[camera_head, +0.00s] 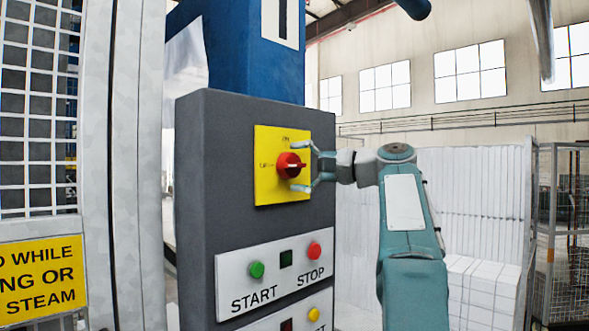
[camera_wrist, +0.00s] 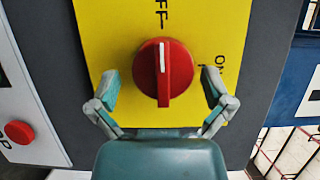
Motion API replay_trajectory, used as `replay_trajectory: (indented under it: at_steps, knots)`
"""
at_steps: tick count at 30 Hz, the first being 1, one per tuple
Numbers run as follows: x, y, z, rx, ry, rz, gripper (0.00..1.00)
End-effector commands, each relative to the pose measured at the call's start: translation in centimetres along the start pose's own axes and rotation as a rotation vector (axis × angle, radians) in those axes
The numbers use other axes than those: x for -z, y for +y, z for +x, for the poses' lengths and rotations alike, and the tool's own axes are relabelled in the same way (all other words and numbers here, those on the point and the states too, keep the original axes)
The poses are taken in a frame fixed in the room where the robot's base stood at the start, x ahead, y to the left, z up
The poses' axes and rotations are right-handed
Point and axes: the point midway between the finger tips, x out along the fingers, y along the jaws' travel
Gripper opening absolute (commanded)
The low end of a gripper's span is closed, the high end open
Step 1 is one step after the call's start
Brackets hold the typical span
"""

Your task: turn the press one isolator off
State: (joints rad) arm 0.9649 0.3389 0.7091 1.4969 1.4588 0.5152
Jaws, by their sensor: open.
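The isolator is a red rotary knob (camera_wrist: 163,75) on a yellow plate (camera_wrist: 215,25). In the wrist view, OFF is printed above the knob and ON to its right. The knob's grip bar stands vertical there, its white mark at the end towards OFF. In the head view the knob (camera_head: 288,165) sits on the yellow plate (camera_head: 268,190), with its bar about level. My gripper (camera_head: 305,166) is open, one finger above and one below the knob's right side. In the wrist view the fingers (camera_wrist: 160,76) flank the knob with visible gaps.
The plate is on a dark grey control box (camera_head: 225,130). Below it is a white panel with a green START button (camera_head: 257,269) and a red STOP button (camera_head: 314,250). A mesh guard (camera_head: 40,110) with a yellow warning sign (camera_head: 42,275) stands at the left.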

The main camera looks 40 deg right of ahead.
Motion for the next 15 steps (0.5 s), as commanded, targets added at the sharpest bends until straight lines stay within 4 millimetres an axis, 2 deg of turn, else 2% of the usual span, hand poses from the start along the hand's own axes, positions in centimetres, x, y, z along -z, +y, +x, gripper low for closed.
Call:
replay_trajectory:
  at_steps: [5, 15]
  knots:
    - [0.1, 0.0, -2.5, 0.000, 0.006, 0.000, 1.00]
    - [0.2, 0.1, -9.4, -0.001, 0.005, 0.001, 1.00]
